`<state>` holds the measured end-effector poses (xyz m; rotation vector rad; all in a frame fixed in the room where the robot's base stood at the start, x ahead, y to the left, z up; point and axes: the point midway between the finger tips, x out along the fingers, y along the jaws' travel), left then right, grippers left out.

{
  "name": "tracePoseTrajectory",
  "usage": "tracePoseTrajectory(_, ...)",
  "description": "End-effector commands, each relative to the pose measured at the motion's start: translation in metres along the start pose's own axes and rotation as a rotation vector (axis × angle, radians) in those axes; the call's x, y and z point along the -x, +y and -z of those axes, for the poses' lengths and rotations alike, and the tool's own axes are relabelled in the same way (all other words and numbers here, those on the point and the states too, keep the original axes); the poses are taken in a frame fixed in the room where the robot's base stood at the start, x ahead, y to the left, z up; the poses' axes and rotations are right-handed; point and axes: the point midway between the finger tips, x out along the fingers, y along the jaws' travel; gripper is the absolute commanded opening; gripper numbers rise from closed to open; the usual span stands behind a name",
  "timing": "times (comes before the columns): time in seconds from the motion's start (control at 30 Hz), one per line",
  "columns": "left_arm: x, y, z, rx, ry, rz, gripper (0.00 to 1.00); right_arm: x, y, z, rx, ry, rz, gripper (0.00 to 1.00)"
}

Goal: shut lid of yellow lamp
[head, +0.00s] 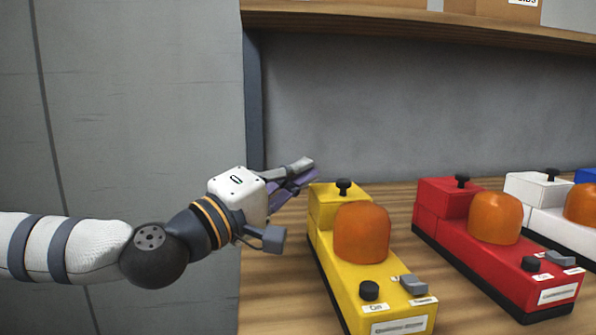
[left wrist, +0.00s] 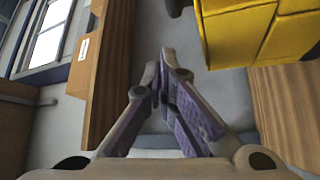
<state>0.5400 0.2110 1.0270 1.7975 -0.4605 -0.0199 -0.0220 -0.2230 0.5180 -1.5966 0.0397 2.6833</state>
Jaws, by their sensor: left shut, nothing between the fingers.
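The yellow lamp (head: 345,285) stands on the wooden shelf, with an orange dome (head: 361,232) in its middle. Its lid (head: 325,197) is the box part at the back, with a black knob (head: 344,187) on top, and it looks lowered onto the body. My left gripper (head: 307,172) is just left of and behind the lid, apart from it, with its fingers together and empty. In the left wrist view the closed fingers (left wrist: 165,65) are below and left of the yellow body (left wrist: 240,35), and the black knob shows at the top. My right gripper is out of view.
A red lamp (head: 500,265) and a white lamp (head: 535,190) stand to the right of the yellow one, with a blue one at the edge. An upper shelf (head: 420,22) runs overhead. A grey panel (head: 140,120) is on the left.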

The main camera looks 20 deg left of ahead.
Motion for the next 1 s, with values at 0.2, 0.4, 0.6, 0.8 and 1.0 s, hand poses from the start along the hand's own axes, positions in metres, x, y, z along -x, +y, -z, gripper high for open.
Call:
tracePoseTrajectory(0.2,-0.017,0.048,0.01,-0.008,0.001,-0.016,0.0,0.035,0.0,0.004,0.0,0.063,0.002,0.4)
tracePoseTrajectory(0.4,0.024,-0.002,0.025,0.006,0.005,0.007,0.0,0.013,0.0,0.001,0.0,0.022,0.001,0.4)
tracePoseTrajectory(0.6,0.051,-0.021,0.036,0.003,0.002,0.003,0.0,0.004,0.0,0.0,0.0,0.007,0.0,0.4)
tracePoseTrajectory(0.8,0.058,-0.023,0.039,0.001,0.0,0.0,0.0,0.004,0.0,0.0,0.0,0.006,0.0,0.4)
tracePoseTrajectory(1.0,0.057,-0.022,0.039,0.0,0.0,0.0,0.0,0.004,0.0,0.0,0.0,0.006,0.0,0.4)
